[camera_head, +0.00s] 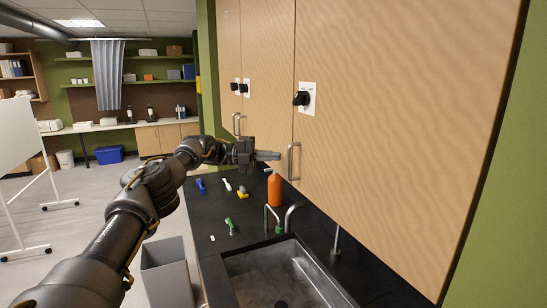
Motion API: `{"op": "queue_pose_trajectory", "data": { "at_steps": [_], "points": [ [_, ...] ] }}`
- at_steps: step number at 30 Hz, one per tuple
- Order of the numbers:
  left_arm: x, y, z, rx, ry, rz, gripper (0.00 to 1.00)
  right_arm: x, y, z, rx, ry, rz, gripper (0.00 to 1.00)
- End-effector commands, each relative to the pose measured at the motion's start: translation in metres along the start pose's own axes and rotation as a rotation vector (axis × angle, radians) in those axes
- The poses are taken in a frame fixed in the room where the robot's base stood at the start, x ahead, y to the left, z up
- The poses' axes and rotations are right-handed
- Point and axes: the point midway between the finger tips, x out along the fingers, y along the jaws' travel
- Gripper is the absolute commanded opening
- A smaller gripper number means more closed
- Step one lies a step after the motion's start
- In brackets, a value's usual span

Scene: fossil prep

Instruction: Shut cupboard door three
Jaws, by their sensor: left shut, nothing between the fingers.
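A row of tan wooden wall cupboard doors hangs above a black counter. The nearest, largest door (400,130) has a vertical metal handle (291,161) at its lower left edge. A second door (267,70) and a narrower third one (228,50) lie farther back. I see no clear gap at the nearest door's left edge, and cannot tell which door is number three. My left gripper (270,155) is shut and empty, its fingers pointing right, just left of the near handle. Whether it touches is unclear. My right gripper is out of view.
Below are a sink (285,275) with taps, an orange bottle (274,188) and small tools on the counter (210,205). Black knobs on white plates (308,98) stick out from the doors. A grey bin (167,272) stands on the floor at left.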

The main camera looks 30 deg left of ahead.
Motion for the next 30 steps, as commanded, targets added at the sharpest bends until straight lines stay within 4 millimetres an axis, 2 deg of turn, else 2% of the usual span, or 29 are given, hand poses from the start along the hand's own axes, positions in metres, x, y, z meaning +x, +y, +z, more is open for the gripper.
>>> {"op": "queue_pose_trajectory", "data": {
  "at_steps": [13,17,20,25,28,30],
  "points": [
    [0.000,0.000,0.000,0.001,0.002,0.000,0.00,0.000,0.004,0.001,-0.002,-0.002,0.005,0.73],
    [-0.007,0.002,0.001,0.002,0.000,-0.001,0.00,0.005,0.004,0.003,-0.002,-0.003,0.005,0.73],
    [-0.022,0.004,0.001,0.003,-0.002,-0.001,0.00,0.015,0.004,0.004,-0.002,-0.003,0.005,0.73],
    [-0.060,0.005,0.000,0.003,-0.003,0.001,0.00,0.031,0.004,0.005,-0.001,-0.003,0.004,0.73],
    [-0.083,0.004,0.000,0.002,-0.003,0.002,0.00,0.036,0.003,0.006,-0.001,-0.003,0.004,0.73],
    [-0.089,-0.002,0.000,0.002,0.000,-0.005,0.00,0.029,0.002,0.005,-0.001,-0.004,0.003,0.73]
  ]
}}
